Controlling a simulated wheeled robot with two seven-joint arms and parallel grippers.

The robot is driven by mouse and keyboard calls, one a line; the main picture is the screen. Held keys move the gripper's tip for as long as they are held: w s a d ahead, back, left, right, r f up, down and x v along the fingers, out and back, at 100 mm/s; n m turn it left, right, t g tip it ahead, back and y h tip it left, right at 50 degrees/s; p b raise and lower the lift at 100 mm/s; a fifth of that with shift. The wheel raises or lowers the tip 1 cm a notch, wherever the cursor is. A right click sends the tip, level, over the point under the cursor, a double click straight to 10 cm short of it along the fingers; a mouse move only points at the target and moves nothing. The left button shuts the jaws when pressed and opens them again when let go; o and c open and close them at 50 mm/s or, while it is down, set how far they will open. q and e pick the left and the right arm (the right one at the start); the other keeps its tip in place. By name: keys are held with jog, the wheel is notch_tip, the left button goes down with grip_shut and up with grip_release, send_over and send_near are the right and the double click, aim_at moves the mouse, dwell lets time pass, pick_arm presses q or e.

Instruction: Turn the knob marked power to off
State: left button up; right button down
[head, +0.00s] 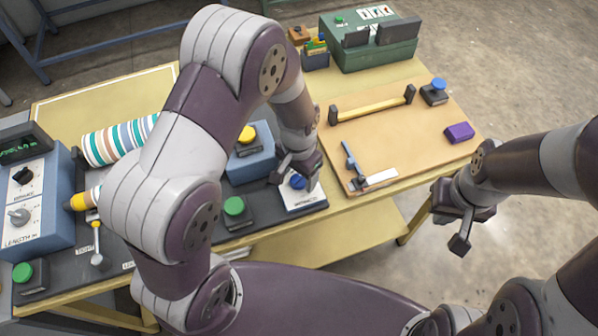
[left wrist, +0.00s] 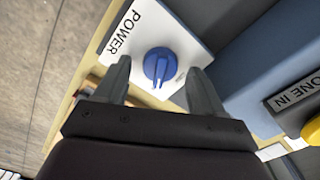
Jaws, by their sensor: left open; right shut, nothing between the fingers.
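The power knob is a blue round knob with a raised grip ridge (left wrist: 158,66), on a white plate marked POWER (left wrist: 140,30). In the head view the knob (head: 298,182) sits on its white plate at the right end of the dark machine base. My left gripper (left wrist: 160,72) is open, with one finger on each side of the knob in the wrist view. I cannot tell whether the fingers touch it. In the head view my left gripper (head: 299,170) is right at the knob. Small lettering beside the knob is unreadable. My right gripper (head: 462,228) is shut and empty, off the table's front edge.
A blue housing with a yellow button (head: 247,134) stands close behind the knob. A green button (head: 235,207) is to its left. A board with a blue-handled lever (head: 349,160) and a purple block (head: 459,132) lies to the right. A blue control box (head: 40,190) stands far left.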

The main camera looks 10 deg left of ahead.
pick_arm(q)
jog(key=shift+s+f, duration=0.15)
jog(key=shift+s, duration=0.05)
jog(key=shift+w, duration=0.15)
jog(key=shift+c, duration=1)
jog(key=c, duration=0.9)
jog(key=shift+o, duration=0.2)
jog(key=shift+n+p, duration=0.5)
jog(key=shift+n, duration=0.6)
jog(key=n+p, duration=0.1)
jog(key=n, duration=0.2)
jog(key=shift+n, duration=0.3)
jog(key=n+p, duration=0.1)
jog(key=n, duration=0.4)
jog(key=shift+n, duration=0.4)
jog(key=shift+n+p, duration=0.3)
